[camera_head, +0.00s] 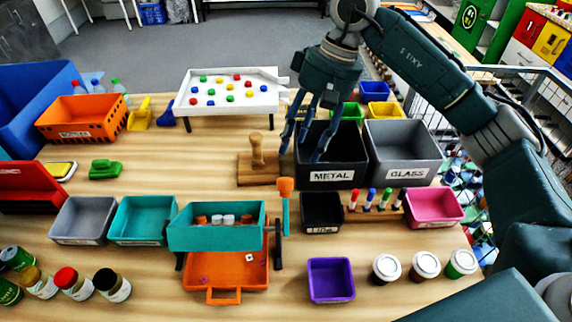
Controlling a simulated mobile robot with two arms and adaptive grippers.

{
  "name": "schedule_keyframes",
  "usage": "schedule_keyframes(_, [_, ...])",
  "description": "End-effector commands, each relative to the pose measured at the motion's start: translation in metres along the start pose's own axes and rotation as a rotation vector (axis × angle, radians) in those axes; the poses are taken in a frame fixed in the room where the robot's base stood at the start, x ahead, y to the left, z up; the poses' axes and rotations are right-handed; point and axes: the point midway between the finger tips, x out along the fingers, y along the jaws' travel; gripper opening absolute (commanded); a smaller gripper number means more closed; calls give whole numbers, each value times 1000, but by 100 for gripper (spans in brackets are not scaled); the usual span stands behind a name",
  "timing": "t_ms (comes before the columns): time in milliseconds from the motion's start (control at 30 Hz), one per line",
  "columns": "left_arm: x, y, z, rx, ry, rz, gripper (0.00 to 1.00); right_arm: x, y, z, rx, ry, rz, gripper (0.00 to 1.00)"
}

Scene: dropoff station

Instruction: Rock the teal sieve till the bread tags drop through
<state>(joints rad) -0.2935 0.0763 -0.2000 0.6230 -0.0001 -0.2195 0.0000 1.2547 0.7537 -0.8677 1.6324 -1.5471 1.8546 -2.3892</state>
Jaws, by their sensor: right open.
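The teal sieve (186,238) sits on a dark stand in the front middle, with several orange and white round pieces inside. An upright lever with an orange knob (285,187) stands at its right side. An orange tray (228,278) with a front handle lies under the sieve. A few small white and pinkish pieces lie in it; I cannot tell whether they are bread tags. My right gripper (300,152) is open and empty, pointing down by the left edge of the METAL bin, behind and above the lever knob. My left gripper is not in view.
The METAL bin (331,176) and GLASS bin (404,176) stand at back right. A wooden block with a knob (257,157) is left of them. A marker rack (376,213), a purple bin (331,281) and lidded jars flank the right. Grey and teal bins (143,221) stand left.

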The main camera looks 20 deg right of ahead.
Motion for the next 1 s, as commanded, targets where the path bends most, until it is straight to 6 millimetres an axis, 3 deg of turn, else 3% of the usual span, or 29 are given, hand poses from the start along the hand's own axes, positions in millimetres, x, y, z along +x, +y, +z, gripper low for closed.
schedule_keyframes(300, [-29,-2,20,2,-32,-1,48,54,-3,2,1,-8,-5,48])
schedule_keyframes(533, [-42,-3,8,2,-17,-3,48,89,-4,2,1,-6,-6,48])
schedule_keyframes(700, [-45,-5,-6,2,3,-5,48,101,-3,1,0,-3,-7,48])
schedule_keyframes(967, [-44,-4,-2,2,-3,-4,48,103,-3,1,0,-1,-7,48])
schedule_keyframes(1000, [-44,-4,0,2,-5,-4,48,103,-3,1,0,-1,-7,42])
